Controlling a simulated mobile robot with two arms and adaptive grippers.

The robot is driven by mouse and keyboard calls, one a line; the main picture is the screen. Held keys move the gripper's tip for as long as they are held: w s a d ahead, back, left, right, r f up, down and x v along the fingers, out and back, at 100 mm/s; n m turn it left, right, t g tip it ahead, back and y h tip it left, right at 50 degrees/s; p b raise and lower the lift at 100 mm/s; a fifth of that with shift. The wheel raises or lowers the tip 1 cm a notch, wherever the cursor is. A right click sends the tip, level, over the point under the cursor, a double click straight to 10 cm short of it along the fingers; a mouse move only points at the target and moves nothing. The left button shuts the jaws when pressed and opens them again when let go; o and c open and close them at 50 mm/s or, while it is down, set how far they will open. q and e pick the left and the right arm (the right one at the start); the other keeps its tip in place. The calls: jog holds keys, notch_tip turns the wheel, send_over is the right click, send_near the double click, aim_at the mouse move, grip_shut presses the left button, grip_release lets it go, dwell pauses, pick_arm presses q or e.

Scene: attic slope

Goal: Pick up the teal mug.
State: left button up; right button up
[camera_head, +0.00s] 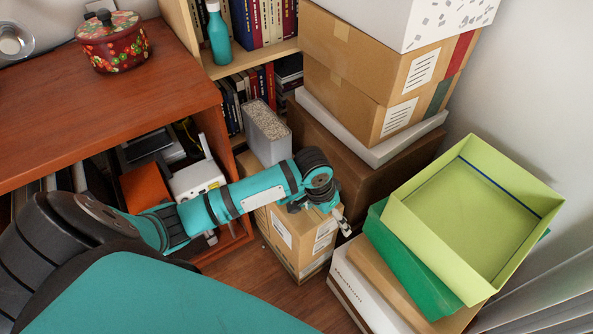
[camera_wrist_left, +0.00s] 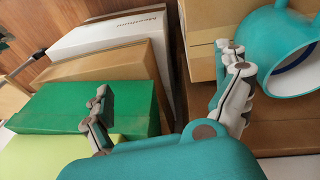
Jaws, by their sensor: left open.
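The teal mug (camera_wrist_left: 262,52) shows at the upper right of the left wrist view, with a pale inside and part of a handle cut off by the top edge. It is beside the right-hand finger, outside the fingers; I cannot tell whether they touch. My left gripper (camera_wrist_left: 163,75) is open, with nothing seen between its fingers. In the head view my left gripper (camera_head: 343,222) is over the front edge of a cardboard carton (camera_head: 283,236). There I cannot make out the mug clearly; my wrist covers that spot. My right gripper is not in view.
A green box (camera_head: 415,262) and an open lime box (camera_head: 468,215) are stacked right of the gripper, above a white box (camera_head: 362,290). Tall stacked cartons (camera_head: 385,75) stand behind. A teal bottle (camera_head: 218,35) is on the bookcase. A desk (camera_head: 100,115) is at left.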

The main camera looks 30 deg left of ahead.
pick_arm(q)
jog(key=w+a+r+n+g+y+b, duration=0.1)
jog(key=w+a+r+n, duration=0.1)
jog(key=a+r, duration=0.45)
jog(key=w+a+r+n+g+y+b, duration=0.1)
jog(key=w+a+r, duration=0.2)
jog(key=a+r, duration=0.35)
jog(key=f+b, duration=0.3)
jog(key=f, duration=0.5)
jog(key=f+b, duration=0.3)
jog(key=f, duration=0.5)
jog(key=shift+w+a+f, duration=0.15)
jog(key=shift+w+f, duration=0.05)
jog(key=shift+f, duration=0.15)
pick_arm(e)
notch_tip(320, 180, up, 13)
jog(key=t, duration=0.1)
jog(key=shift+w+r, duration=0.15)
pick_arm(q)
jog(key=c, duration=1.5)
